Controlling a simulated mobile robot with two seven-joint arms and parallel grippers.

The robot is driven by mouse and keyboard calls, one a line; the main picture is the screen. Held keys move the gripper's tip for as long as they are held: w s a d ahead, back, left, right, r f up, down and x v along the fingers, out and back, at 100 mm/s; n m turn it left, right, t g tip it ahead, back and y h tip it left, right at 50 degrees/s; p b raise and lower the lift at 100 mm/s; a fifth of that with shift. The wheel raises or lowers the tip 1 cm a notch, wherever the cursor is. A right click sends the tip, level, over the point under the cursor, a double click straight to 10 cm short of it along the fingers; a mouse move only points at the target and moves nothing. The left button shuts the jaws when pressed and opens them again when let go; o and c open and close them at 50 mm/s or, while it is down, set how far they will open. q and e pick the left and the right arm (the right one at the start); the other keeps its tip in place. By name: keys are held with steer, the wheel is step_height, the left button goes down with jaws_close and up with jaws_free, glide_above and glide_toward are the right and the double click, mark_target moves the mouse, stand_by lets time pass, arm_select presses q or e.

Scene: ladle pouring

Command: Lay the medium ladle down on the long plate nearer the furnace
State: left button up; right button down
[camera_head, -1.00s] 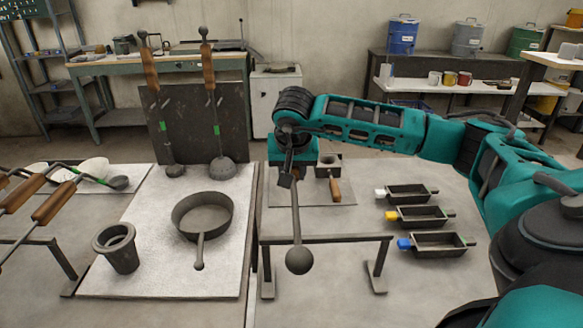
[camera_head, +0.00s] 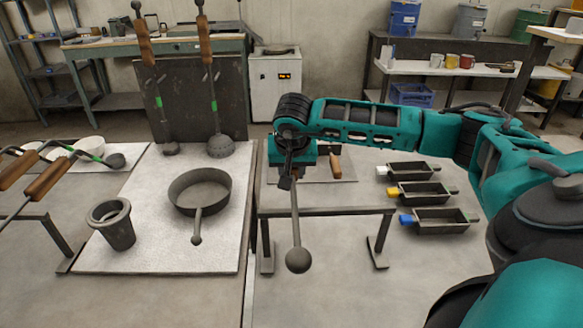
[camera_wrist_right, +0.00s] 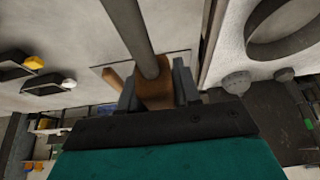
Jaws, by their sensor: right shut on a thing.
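My right gripper (camera_head: 290,172) is shut on the brown wooden handle (camera_wrist_right: 153,92) of a grey ladle, which I take to be the medium one. Its rod (camera_head: 295,215) runs toward the camera, over a low metal rail (camera_head: 330,212). Its round bowl (camera_head: 298,260) hangs in view on the near side of the rail. I cannot tell whether the rod touches it. The white furnace box (camera_head: 275,90) with a lit display stands behind. I cannot identify the long plates surely. My left gripper is not in view.
Moulds with white, yellow and blue tabs (camera_head: 440,220) stand at right. At left are a pan (camera_head: 200,190), a crucible (camera_head: 112,222), a rack of wooden-handled ladles (camera_head: 45,180) and an upright dark panel (camera_head: 190,90) with two ladles. The near right tabletop is clear.

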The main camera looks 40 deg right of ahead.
steer(key=shift+f, duration=0.3)
stand_by(0.6)
steer(key=c, duration=1)
jaws_free()
steer(key=shift+o, duration=1.4)
steer(key=shift+s+f, duration=0.1)
steer(key=shift+f, duration=0.15)
steer(key=v, duration=1.3)
step_height(320, 180, up, 7)
steer(key=p, duration=0.3)
steer(key=shift+r, duration=0.15)
